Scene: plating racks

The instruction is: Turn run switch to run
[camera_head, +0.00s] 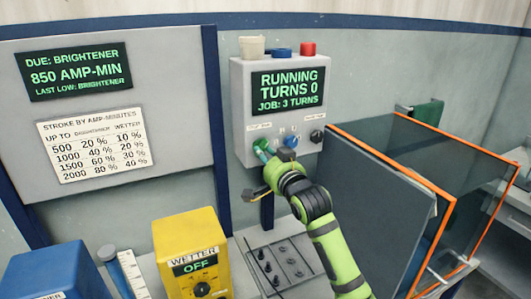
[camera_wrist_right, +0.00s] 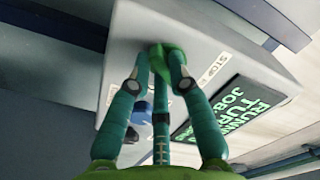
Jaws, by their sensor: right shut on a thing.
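The control box (camera_head: 243,85) hangs on the wall. Its display (camera_head: 289,90) reads RUNNING, TURNS 0, JOB: 3 TURNS. My right gripper (camera_head: 261,150) reaches up to the left end of the row of controls on the box's lower front. In the right wrist view my right gripper's fingers (camera_wrist_right: 161,72) are shut on a green knob, the run switch (camera_wrist_right: 166,57), beside a label with STOP on it. The fingers partly hide the switch, so its exact pointing is hard to read. My left gripper is out of view.
A blue knob (camera_head: 291,141) and a black knob (camera_head: 316,136) sit right of the switch. A yellow WETTER box (camera_head: 175,232) reads OFF below left. Orange-edged panels (camera_head: 450,160) stand close to my right arm. A grey pegged plate (camera_head: 283,258) lies below.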

